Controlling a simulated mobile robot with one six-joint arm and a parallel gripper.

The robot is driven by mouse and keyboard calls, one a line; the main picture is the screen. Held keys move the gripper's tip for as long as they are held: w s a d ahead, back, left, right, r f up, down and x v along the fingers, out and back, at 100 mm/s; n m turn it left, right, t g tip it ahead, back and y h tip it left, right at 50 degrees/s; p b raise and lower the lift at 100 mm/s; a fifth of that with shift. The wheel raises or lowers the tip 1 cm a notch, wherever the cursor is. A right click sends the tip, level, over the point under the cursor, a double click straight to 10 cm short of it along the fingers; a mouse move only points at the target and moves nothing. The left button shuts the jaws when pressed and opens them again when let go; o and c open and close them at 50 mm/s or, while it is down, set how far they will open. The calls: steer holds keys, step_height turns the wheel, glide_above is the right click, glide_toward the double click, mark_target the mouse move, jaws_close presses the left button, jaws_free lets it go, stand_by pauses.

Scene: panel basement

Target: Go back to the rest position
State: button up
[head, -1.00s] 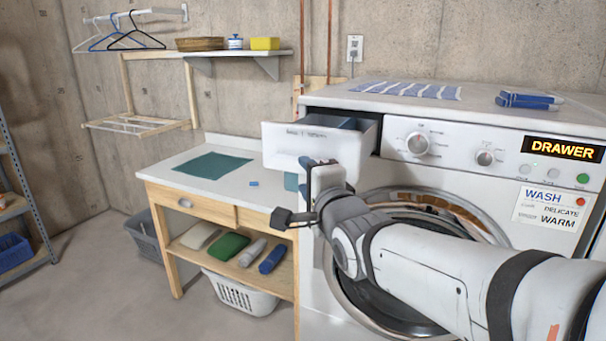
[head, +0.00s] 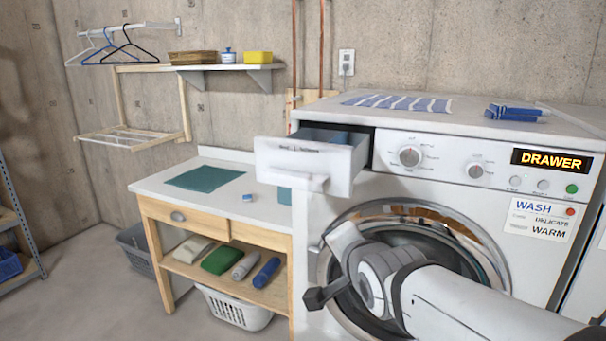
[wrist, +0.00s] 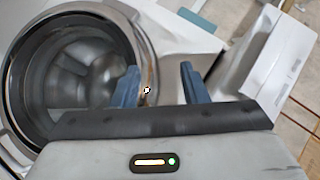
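My gripper (wrist: 159,67) is open, its two blue fingers apart with nothing between them in the wrist view. In the head view, my arm's end is low in front of the round washer door (head: 420,215), and the fingers are hidden. The washer's detergent drawer (head: 303,165) is pulled out, at the washer's upper left, with something blue inside. My gripper is apart from the drawer, below and to its right. The drawer also shows at the right of the wrist view (wrist: 265,60). The washer display (head: 550,161) reads DRAWER.
A wooden table (head: 150,186) with a teal mat (head: 205,178) and a small blue item (head: 247,197) stands left of the washer. A white basket (head: 232,309) is under it. A striped cloth (head: 398,103) lies on the washer.

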steer(key=s+d+f+n+g+h, duration=0.1)
steer(key=s+d+f+n+g, duration=0.3)
steer(key=s, duration=0.4)
steer(key=s+d+f+n+g+h+p, duration=0.1)
steer(key=s+d+f+n+g, duration=0.3)
steer(key=s+f+n+g, duration=0.1)
step_height(320, 180, down, 3)
steer(key=s+g, duration=0.1)
steer(key=s, duration=0.1)
steer(key=shift+s+d+f+n+h, duration=0.15)
steer(key=shift+s+d+n+h, duration=0.1)
steer(key=shift+s+n+h, duration=0.15)
